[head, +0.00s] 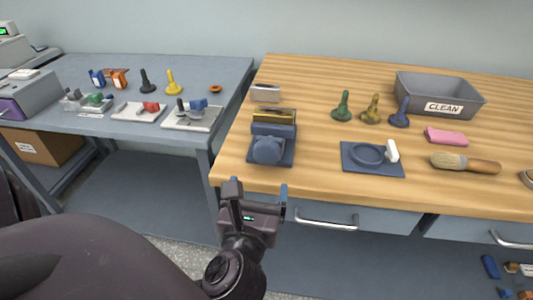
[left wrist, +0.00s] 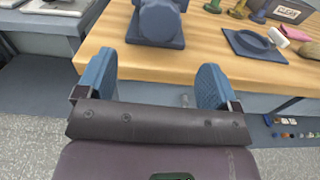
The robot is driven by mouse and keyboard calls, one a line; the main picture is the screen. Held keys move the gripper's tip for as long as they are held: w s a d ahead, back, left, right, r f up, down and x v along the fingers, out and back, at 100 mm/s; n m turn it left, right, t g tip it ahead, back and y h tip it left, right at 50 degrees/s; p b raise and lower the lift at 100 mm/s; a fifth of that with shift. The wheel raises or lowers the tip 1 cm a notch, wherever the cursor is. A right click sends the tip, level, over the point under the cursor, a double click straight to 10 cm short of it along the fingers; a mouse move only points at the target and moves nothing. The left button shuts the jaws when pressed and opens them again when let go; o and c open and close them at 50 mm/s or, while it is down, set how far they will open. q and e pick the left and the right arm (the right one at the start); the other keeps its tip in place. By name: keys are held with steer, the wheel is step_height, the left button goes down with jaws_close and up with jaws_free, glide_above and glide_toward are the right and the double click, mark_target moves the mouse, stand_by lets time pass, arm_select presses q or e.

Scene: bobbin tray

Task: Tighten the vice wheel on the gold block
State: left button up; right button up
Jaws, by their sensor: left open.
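The blue vice (head: 285,160) stands near the left front of the wooden bench. Its round blue wheel (head: 267,150) faces the front edge. The gold block (head: 273,116) sits at the top of the vice, behind the wheel; I cannot tell how tightly it is held. My left gripper (head: 258,194) is open and empty, in front of and below the bench's front edge, apart from the wheel. In the left wrist view the wheel (left wrist: 160,22) shows at the top, beyond and between the open blue fingers (left wrist: 157,78). The gold block is out of that view. My right gripper is not in view.
A blue plate with a ring and white handle (head: 372,158) lies right of the vice. A drawer handle (head: 327,220) juts out below the bench edge.

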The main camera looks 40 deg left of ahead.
mark_target(265, 157)
arm_select(q)
steer(key=x, duration=1)
steer(key=c, duration=0.9)
steer(key=shift+r+p, duration=0.15)
steer(key=shift+p, duration=0.15)
steer(key=m+p, duration=0.2)
steer(key=p, duration=0.1)
steer(key=shift+r+m, duration=0.3)
steer(key=shift+m+p, duration=0.6)
steer(key=shift+p, duration=0.45)
steer(key=shift+f+m+p, duration=0.15)
steer(key=shift+m+p, duration=0.45)
steer(key=shift+p, duration=0.1)
steer(key=shift+f+m+p, duration=0.1)
steer(key=shift+m+p, duration=0.3)
steer(key=shift+f, duration=0.15)
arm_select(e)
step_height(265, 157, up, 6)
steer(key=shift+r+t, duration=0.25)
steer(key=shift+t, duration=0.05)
